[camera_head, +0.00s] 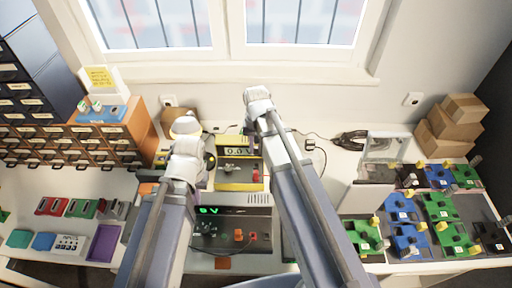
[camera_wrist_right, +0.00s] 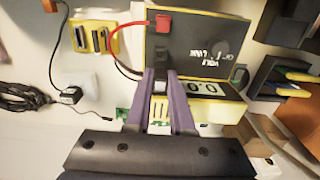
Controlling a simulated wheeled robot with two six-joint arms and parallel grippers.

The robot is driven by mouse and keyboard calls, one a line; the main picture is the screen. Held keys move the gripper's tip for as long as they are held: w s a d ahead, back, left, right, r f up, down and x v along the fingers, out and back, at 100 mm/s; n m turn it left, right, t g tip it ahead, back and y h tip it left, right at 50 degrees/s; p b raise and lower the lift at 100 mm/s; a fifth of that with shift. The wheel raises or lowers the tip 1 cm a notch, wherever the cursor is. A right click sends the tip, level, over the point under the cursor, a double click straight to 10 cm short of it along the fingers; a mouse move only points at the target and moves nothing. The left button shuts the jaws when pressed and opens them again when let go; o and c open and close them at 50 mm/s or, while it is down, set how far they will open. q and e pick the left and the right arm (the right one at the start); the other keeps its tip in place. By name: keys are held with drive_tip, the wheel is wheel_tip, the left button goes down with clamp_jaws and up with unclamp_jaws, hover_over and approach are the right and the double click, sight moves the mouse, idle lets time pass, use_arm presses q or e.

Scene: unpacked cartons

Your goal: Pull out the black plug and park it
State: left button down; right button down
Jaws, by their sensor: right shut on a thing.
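A yellow meter (camera_head: 240,186) with a black face stands on the bench. Its face (camera_wrist_right: 207,42) fills the middle of the right wrist view. A red plug (camera_wrist_right: 163,22) with a red lead sits on the face; it also shows in the head view (camera_head: 256,173). My right gripper (camera_wrist_right: 160,78) is shut on the black plug (camera_wrist_right: 160,64), in front of the face. I cannot tell whether the plug is still seated. A yellow holder (camera_wrist_right: 79,38) with dark slots is beside the meter. My left gripper (camera_head: 187,127) hangs at the left; its fingers are hidden.
A black instrument (camera_head: 233,213) with a green display stands in front of the meter. A wall outlet with a black adapter (camera_wrist_right: 69,96) and cables lies beside it. Several coloured boards (camera_head: 440,207) and cartons (camera_head: 455,115) stand at the right. Drawers (camera_head: 100,148) are at the left.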

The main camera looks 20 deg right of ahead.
sight(256, 154)
drive_tip(key=shift+s, duration=0.15)
drive_tip(key=shift+f+b, duration=0.55)
wheel_tip(256, 154, down, 4)
drive_tip(key=b, duration=0.4)
drive_tip(key=shift+f+b, duration=0.25)
drive_tip(key=shift+b, duration=0.05)
drive_tip(key=shift+f+b, duration=0.65)
idle(1.7)
drive_tip(key=c, duration=0.7)
unclamp_jaws()
drive_tip(key=shift+r, duration=0.1)
wheel_tip(256, 154, up, 8)
drive_tip(key=p, duration=0.8)
